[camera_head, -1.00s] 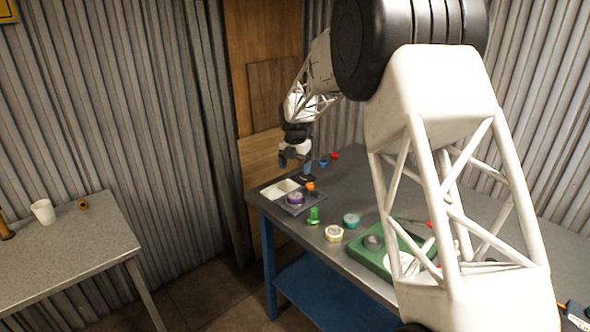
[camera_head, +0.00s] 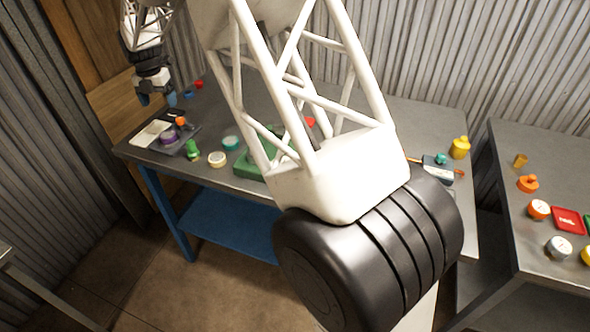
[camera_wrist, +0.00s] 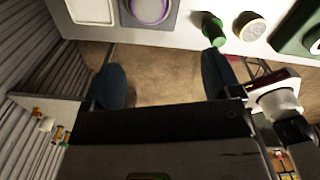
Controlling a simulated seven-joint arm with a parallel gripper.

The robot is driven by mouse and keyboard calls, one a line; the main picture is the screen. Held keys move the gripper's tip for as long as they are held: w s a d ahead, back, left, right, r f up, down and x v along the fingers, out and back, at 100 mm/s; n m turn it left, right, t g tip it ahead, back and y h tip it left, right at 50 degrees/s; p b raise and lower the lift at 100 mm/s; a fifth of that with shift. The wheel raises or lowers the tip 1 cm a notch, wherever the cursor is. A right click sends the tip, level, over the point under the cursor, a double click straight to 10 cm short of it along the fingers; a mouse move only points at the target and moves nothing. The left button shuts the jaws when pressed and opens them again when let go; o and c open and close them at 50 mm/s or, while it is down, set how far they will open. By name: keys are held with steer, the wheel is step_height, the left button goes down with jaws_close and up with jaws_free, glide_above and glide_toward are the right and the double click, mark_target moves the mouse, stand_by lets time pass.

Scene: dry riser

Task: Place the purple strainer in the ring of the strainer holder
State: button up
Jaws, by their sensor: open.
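A purple round piece, which looks like the purple strainer (camera_head: 168,138), sits on a dark tray at the left end of the grey workbench. It also shows as a purple-rimmed disc, cut by the top edge of the wrist view (camera_wrist: 152,9). I cannot tell clearly which thing is the strainer holder; its ring is not distinct. My gripper (camera_head: 157,98) is open and empty, above the bench's left end. In the wrist view its two dark blue fingers (camera_wrist: 160,80) are wide apart, with only floor between them, and the purple piece lies beyond them.
My arm hides the bench's middle. Another table (camera_head: 510,200) stands at right.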

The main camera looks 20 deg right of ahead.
steer(key=s+d+r+m, duration=0.5)
steer(key=s, duration=0.4)
steer(key=s+d+r+m+t, duration=0.1)
steer(key=s+d+r+m, duration=0.35)
steer(key=s, duration=0.35)
steer(key=s+d+r+m, duration=0.4)
steer(key=s+d+m, duration=0.1)
steer(key=s, duration=0.4)
steer(key=s+d+f+m, duration=0.1)
steer(key=s+m, duration=0.4)
steer(key=s, duration=0.5)
steer(key=s+d+f+m+t, duration=0.1)
steer(key=s+d+m, duration=0.3)
steer(key=s, duration=0.6)
steer(key=s+d+f+m, duration=0.1)
steer(key=s+d+m, duration=0.1)
steer(key=s+m, duration=0.5)
steer(key=s, duration=0.4)
steer(key=shift+d+f+t, duration=0.2)
steer(key=shift+f+t, duration=0.1)
steer(key=shift+c, duration=0.4)
